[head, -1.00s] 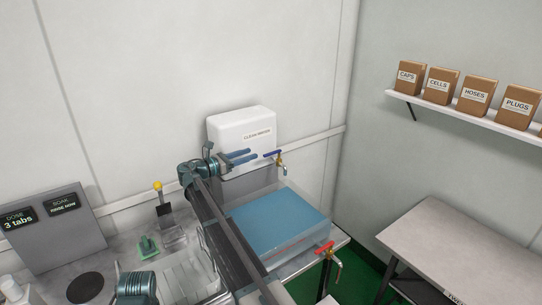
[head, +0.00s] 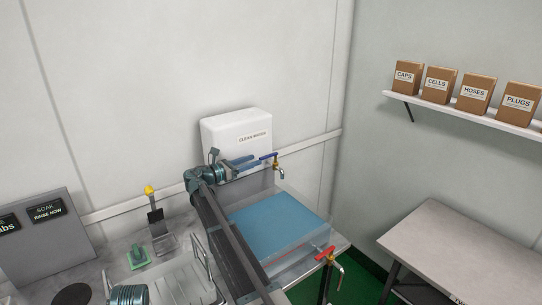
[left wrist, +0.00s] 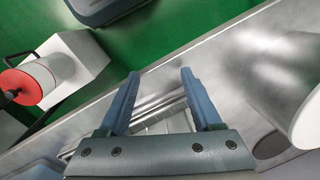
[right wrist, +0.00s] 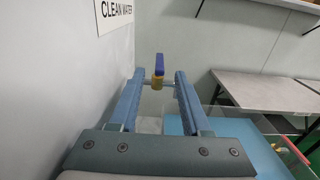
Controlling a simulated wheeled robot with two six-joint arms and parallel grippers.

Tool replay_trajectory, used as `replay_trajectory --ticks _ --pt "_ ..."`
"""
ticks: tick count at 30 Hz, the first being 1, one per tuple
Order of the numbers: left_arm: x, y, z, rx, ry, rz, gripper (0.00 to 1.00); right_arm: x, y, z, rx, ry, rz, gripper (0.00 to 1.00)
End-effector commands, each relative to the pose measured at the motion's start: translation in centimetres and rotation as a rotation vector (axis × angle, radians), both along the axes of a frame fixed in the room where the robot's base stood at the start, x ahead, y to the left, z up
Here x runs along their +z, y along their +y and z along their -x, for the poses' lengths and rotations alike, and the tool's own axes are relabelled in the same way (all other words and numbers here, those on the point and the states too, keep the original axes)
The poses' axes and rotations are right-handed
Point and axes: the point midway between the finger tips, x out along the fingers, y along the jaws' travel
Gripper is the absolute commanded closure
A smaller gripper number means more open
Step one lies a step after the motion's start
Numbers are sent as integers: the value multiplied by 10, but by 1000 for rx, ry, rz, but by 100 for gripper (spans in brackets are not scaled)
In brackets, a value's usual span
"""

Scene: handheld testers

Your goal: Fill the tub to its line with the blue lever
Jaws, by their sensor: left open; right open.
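The blue lever (head: 268,156) sits on a brass tap beside the white clean-water tank (head: 236,130), above the back of the tub. My right gripper (head: 255,162) is open at the lever's left. In the right wrist view the blue lever (right wrist: 159,64) stands on its brass tap just beyond and between the open fingers (right wrist: 154,82), seemingly not gripped. A red lever (head: 325,253) is on a tap at the tub's front. My left gripper (left wrist: 158,85) is open and empty over the metal counter's edge.
A rack (head: 203,254), a yellow-knobbed lever stand (head: 150,190) and a sign panel (head: 42,238) lie left of my right arm. A grey table (head: 450,245) and a shelf with boxes (head: 460,108) are at the right.

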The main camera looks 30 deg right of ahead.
Motion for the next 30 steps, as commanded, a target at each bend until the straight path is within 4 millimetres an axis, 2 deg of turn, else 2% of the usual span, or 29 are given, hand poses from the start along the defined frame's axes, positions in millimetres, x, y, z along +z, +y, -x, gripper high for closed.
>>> replay_trajectory --ticks 1,6,13,18,28,29,30 --pt "0 0 0 0 0 0 34 0 -13 -1 -3 0 0 52" --pt "0 0 0 0 0 0 34 0 -46 -4 -2 0 0 52" --pt "0 0 0 0 0 0 34 0 -79 -7 0 0 0 52" --pt "0 0 0 0 0 0 34 0 -90 -7 0 0 0 52" --pt "0 0 0 0 0 0 34 0 -93 -7 1 0 0 52" --pt "0 0 0 0 0 0 34 0 -93 -7 1 0 0 54" --pt "0 0 0 0 0 0 34 0 -93 -7 1 0 0 62"
